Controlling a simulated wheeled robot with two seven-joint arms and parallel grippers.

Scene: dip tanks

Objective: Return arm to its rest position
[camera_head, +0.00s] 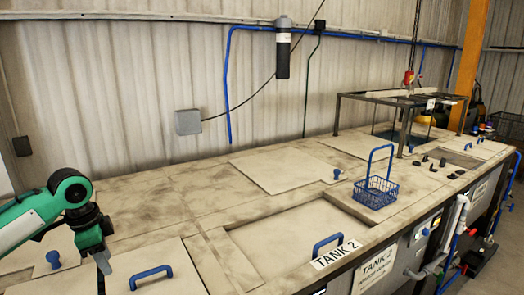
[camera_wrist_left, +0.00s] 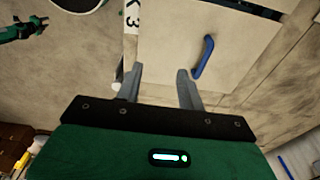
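My left gripper (camera_head: 103,262) is at the lower left of the head view, above the near tank top by a blue lid handle (camera_head: 151,276). In the left wrist view my left gripper (camera_wrist_left: 160,76) has its two grey fingers apart with nothing between them. Beyond the fingers in that view lies a pale lid with a blue handle (camera_wrist_left: 203,56). A small green and black arm, which looks like my right one, shows at the top left of the wrist view. Its gripper (camera_wrist_left: 38,24) is too small to read.
A blue wire basket (camera_head: 376,194) with a tall handle stands on the worktop by the TANK 2 lid (camera_head: 300,235). A dark metal frame (camera_head: 400,100) stands farther back. Blue knobs and handles stick up from the lids. The air above the left worktop is clear.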

